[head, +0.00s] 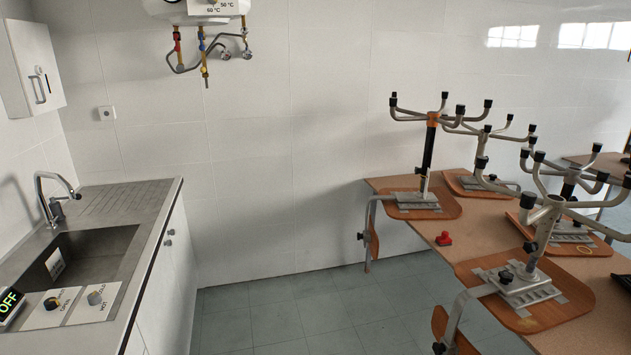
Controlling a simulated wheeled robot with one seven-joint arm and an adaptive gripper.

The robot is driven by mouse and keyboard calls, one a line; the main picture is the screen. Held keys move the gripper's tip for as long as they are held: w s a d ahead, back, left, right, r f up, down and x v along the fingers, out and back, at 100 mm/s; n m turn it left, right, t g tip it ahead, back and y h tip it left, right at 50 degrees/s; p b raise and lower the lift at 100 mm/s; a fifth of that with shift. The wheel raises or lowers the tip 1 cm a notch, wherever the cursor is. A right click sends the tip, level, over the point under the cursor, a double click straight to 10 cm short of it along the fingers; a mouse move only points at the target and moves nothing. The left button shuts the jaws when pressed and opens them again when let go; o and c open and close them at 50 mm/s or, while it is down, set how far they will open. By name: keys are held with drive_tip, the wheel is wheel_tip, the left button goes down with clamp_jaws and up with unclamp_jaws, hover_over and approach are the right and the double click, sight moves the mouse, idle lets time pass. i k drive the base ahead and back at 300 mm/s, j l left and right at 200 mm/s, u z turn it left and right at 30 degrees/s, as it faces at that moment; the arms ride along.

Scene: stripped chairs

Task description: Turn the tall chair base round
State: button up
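Several stripped chairs stand upside down on a brown table (425,230), wooden seats down and star-shaped bases up. The tallest base (428,150), at the table's far left corner, has a black post, an orange collar and grey arms with black end caps. Its post rises from a metal plate on an orange-brown seat (440,207), and a bent metal bracket hangs over the table's left edge. A nearer, shorter grey base (548,225) stands at the front right on its own seat (520,318). My gripper is not in view.
A red object (443,239) lies on the table between the chairs. More bases crowd the right, partly overlapping. A sink counter (125,200) with a tap (55,198) runs along the left. Tiled floor (290,315) between counter and table is clear.

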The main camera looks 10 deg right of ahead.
sight(432, 120)
drive_tip(key=i+j+z, duration=0.15)
drive_tip(key=i, duration=1.9)
